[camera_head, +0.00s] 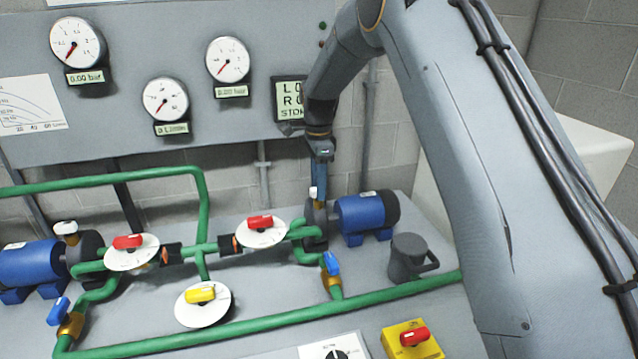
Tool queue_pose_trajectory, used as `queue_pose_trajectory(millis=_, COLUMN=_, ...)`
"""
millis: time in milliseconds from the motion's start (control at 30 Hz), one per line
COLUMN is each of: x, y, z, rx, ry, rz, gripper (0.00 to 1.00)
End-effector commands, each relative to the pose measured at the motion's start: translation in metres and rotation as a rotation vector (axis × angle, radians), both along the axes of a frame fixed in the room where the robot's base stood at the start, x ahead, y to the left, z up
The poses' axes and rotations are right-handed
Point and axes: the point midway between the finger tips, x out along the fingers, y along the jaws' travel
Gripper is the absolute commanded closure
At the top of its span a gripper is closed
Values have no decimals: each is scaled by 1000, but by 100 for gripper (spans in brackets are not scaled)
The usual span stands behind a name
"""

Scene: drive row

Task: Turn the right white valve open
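The right white valve (313,193) is a small white cap on top of the dark right pump housing (316,222). Only a sliver of it shows, at the left edge of my gripper. My gripper (319,190) points straight down over the right pump, with its tips right at the white valve. I cannot tell whether the fingers are around the valve, touching it or just in front of it. The fingers are seen nearly edge-on, so their opening is hidden. A matching left white valve (66,228) sits on the left pump.
Green pipes (203,210) run around my gripper, with red-handled valves (261,222) and (128,242) and a yellow-handled valve (201,295). A blue motor (364,217) and a dark grey mug (408,259) stand to the right. The gauge panel (120,105) is behind.

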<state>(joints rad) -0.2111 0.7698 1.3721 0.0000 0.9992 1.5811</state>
Motion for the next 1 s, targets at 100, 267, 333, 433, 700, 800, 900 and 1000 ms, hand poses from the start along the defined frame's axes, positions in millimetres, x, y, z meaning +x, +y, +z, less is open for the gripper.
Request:
queue_pose_trajectory(millis=100, x=0, y=-1, z=-1, rx=0, ry=0, rz=-1, gripper=61)
queue_pose_trajectory(millis=267, x=0, y=-1, z=-1, rx=0, ry=0, rz=-1, gripper=69)
queue_pose_trajectory(millis=333, x=0, y=-1, z=-1, rx=0, ry=0, rz=-1, gripper=81)
queue_pose_trajectory(millis=433, x=0, y=-1, z=-1, rx=0, ry=0, rz=-1, gripper=98)
queue_pose_trajectory(millis=700, x=0, y=-1, z=-1, rx=0, ry=1, rz=18, gripper=100)
queue_pose_trajectory(millis=800, x=0, y=-1, z=0, rx=0, ry=1, rz=49, gripper=100)
queue_pose_trajectory(millis=900, x=0, y=-1, z=0, rx=0, ry=1, rz=99, gripper=100)
queue_pose_trajectory(millis=1000, x=0, y=-1, z=0, rx=0, ry=1, rz=167, gripper=100)
